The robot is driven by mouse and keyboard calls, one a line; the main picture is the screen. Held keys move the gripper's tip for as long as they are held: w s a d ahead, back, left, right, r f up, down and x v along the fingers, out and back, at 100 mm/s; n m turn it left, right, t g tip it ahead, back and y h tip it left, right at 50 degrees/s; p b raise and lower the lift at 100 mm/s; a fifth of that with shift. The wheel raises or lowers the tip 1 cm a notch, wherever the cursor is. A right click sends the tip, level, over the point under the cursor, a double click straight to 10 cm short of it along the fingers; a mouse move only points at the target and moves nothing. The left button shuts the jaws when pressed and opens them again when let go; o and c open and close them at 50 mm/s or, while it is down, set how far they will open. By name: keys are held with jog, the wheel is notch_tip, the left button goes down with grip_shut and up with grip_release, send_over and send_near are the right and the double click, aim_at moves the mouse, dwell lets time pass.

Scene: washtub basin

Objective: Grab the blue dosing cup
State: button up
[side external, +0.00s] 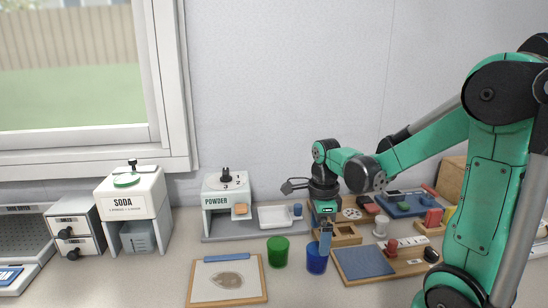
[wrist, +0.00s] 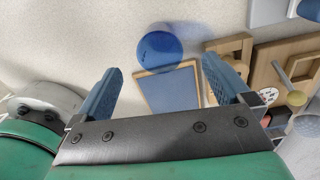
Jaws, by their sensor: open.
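The blue dosing cup (side external: 316,262) stands on the counter, right of a green cup (side external: 278,251). It looks see-through. In the wrist view the blue cup (wrist: 159,50) lies just past the fingertips, between them in the picture. My gripper (side external: 325,246) points down over the cup, and its blue fingers overlap the cup's rim in the side view. In the wrist view my gripper (wrist: 162,68) has its two fingers wide apart with nothing held. Whether the fingers touch the cup cannot be told.
A wooden board with a blue mat (side external: 364,262) is close on the cup's right. A clipboard (side external: 199,286) lies at the front left. The powder dispenser (side external: 226,195) and a white tray (side external: 276,217) stand behind. Small items crowd the right.

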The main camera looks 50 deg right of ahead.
aim_at(318, 259)
jog(key=shift+f, duration=2.45)
jog(key=shift+c, duration=0.3)
jog(key=c, duration=1.2)
jog(key=shift+c, duration=0.2)
